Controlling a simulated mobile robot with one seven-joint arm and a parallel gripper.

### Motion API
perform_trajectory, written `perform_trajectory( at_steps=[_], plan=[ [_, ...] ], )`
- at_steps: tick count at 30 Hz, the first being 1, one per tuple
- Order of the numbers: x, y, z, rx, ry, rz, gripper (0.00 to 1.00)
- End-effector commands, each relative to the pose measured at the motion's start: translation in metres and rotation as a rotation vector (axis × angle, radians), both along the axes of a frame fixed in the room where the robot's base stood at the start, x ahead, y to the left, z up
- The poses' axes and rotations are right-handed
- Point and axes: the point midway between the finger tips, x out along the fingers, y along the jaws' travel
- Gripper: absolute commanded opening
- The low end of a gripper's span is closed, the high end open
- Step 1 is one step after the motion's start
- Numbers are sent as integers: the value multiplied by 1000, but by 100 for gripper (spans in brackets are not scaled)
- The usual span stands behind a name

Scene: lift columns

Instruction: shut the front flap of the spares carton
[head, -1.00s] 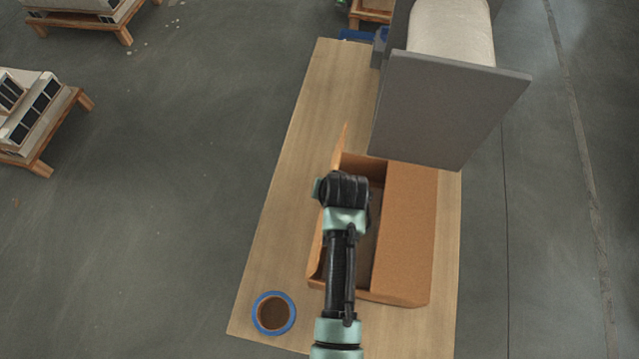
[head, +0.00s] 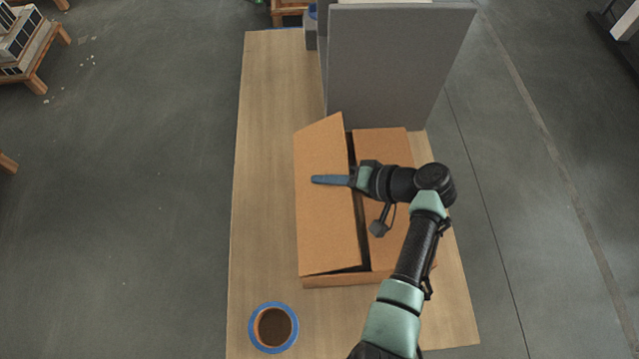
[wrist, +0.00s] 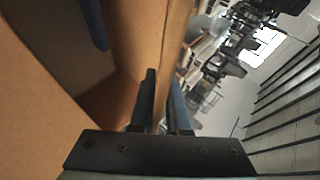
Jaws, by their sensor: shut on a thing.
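The spares carton (head: 350,280) is a brown cardboard box on the wooden table. Its left-hand flap, the front flap (head: 322,235), leans in over the opening and stays a little raised, with a dark gap along its inner edge. The right-hand flap (head: 385,148) lies flat across the other half. My gripper (head: 330,180) reaches in from the right, with one blue finger showing on top of the front flap. In the wrist view, my gripper (wrist: 164,100) is shut on the flap's cardboard (wrist: 172,55) between its two fingers. The carton's contents are hidden in the head view.
A roll of blue tape (head: 273,327) lies on the table (head: 262,130) near its front edge. A tall grey panel (head: 395,70) stands just behind the carton. The table's left side is clear.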

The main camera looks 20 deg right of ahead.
Motion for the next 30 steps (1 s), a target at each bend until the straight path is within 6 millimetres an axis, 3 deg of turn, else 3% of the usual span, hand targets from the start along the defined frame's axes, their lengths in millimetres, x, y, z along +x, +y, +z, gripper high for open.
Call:
perform_trajectory(
  at_steps=[1,6,30],
  plan=[
    [-5,-6,-15,-12,20,-16,0],
    [-7,-9,-23,-11,23,-17,0],
    [-8,-6,-26,-9,27,-11,0]
  ],
)
